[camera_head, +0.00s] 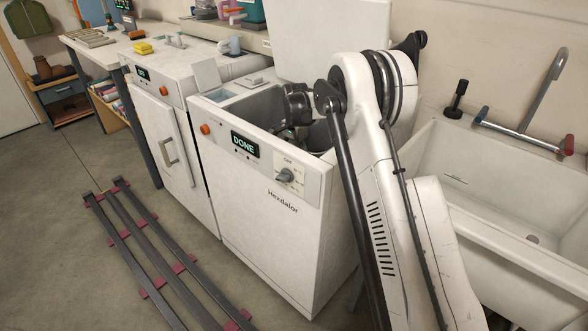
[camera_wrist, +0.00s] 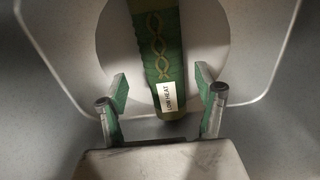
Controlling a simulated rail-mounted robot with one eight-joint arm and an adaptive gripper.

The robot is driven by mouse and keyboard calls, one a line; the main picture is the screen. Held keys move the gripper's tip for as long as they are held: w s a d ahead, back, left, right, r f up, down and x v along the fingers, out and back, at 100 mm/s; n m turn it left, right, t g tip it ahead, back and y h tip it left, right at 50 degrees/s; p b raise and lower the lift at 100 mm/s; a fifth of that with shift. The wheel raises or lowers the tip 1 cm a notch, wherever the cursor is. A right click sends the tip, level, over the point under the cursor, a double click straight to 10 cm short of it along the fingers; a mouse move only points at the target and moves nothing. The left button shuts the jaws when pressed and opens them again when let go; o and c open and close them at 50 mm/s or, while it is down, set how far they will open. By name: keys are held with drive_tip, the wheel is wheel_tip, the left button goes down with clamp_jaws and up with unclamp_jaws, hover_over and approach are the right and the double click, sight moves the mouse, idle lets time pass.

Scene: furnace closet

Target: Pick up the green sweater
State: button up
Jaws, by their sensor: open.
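The green sweater (camera_wrist: 158,40) shows in the wrist view as a folded green knit strip with a yellowish cable pattern and a white tag that seems to read "LOW HEAT". It lies at the bottom of a grey tub inside the open top-loading washer (camera_head: 280,230). My gripper (camera_wrist: 161,88) is open, one green-padded finger on each side of the sweater's lower end, with gaps between the pads and the cloth. In the head view my wrist reaches down into the washer's opening; the fingertips and the sweater are hidden there.
The tub's pale walls (camera_wrist: 270,60) surround my gripper closely. The washer's panel reads "DONE" and its lid (camera_head: 330,30) stands open. A white sink (camera_head: 480,190) is at right, another white machine (camera_head: 165,140) at left. Dark rails (camera_head: 150,245) lie on the floor.

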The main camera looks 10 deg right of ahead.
drive_tip(key=f, duration=0.2)
drive_tip(key=f+b, duration=0.1)
drive_tip(key=f, duration=0.1)
drive_tip(key=shift+w+a+f, duration=0.1)
drive_tip(key=shift+w+a, duration=0.05)
drive_tip(key=shift+w, duration=0.05)
drive_tip(key=c, duration=1.4)
